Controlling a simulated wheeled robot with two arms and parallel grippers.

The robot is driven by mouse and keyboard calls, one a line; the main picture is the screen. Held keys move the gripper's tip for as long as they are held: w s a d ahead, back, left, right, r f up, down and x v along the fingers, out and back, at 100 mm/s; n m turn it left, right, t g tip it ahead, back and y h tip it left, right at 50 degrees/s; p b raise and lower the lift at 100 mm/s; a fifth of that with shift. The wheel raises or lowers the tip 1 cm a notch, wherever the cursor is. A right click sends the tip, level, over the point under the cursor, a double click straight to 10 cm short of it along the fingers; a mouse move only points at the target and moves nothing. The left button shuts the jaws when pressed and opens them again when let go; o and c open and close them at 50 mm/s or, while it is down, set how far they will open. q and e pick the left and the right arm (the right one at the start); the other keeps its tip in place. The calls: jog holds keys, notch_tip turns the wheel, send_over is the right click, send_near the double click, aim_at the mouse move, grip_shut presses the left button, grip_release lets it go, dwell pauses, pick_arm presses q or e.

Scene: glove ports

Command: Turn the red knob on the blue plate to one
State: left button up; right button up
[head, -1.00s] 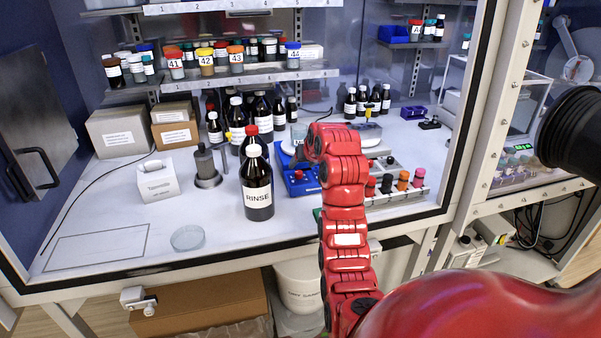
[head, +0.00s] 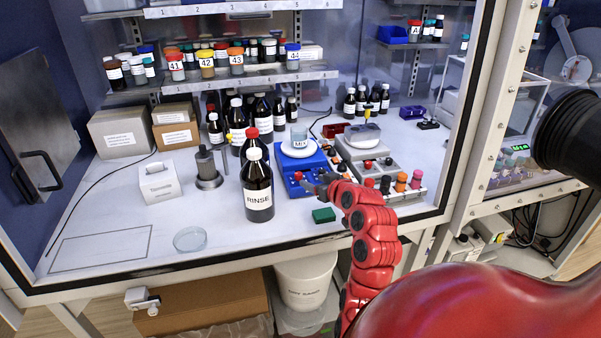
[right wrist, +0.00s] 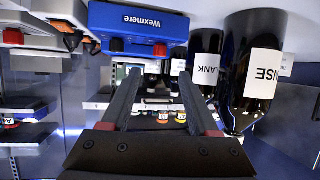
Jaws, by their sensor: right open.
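The blue plate (head: 290,189) is a blue device with a white round top, bearing a small beaker. A red knob (head: 298,176) shows on its front. I cannot read the knob's setting. My right gripper (head: 318,184) is at the blue plate's front right; its fingers (right wrist: 153,80) are apart with nothing between them. The knobs appear beyond the fingertips, not between them. My left gripper is not in view.
The RINSE bottle (head: 257,185) stands left of the blue plate. A green block (head: 323,215) lies in front. A grey plate device (head: 372,150) and several coloured-cap vials (head: 401,183) are to the right. A glass dish (head: 190,239) lies front left, where the bench is mostly clear.

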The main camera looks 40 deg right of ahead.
aim_at(300, 175)
jog(key=p+x, duration=0.2)
jog(key=x, duration=0.8)
jog(key=shift+p, duration=0.3)
grip_shut()
